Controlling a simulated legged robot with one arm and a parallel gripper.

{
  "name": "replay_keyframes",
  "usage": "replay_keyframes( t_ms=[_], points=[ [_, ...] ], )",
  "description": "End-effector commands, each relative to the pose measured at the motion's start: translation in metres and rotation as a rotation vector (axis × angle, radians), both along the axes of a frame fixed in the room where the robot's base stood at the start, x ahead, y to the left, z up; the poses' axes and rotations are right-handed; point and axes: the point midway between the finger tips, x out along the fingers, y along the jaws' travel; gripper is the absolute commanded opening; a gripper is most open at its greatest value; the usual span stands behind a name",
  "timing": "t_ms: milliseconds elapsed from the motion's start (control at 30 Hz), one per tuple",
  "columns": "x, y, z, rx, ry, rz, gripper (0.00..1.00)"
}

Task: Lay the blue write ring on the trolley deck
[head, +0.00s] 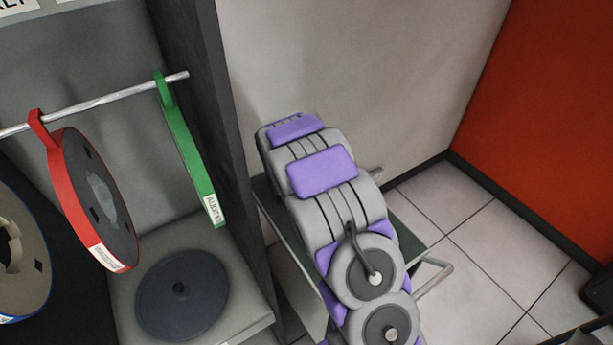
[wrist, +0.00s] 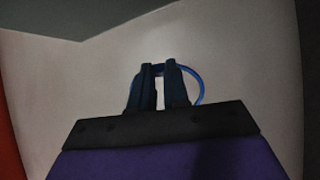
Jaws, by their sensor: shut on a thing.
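The blue write ring (wrist: 202,88) is a thin blue loop in the wrist view. My gripper (wrist: 159,70) is shut on it, and the loop shows behind and to the right of the dark fingers. A pale wall fills the view behind them. In the head view, my arm hides both the gripper and the ring. The trolley deck (head: 409,227) is a dark green surface in the middle of the head view. My arm covers most of it, with strips showing on both sides. I cannot tell how high the ring is above the deck.
A cabinet with a dark side panel (head: 207,120) stands left of the trolley. On its rail (head: 120,95) hang red (head: 75,200) and green (head: 185,150) banded reels. A dark disc (head: 182,293) lies on its shelf.

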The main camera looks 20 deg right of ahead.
Motion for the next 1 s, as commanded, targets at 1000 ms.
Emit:
replay_keyframes(
  t_ms=[1000],
  points=[
    [-0.037, -0.072, -0.039, 0.19, 0.809, -0.164, 0.0]
  ],
)
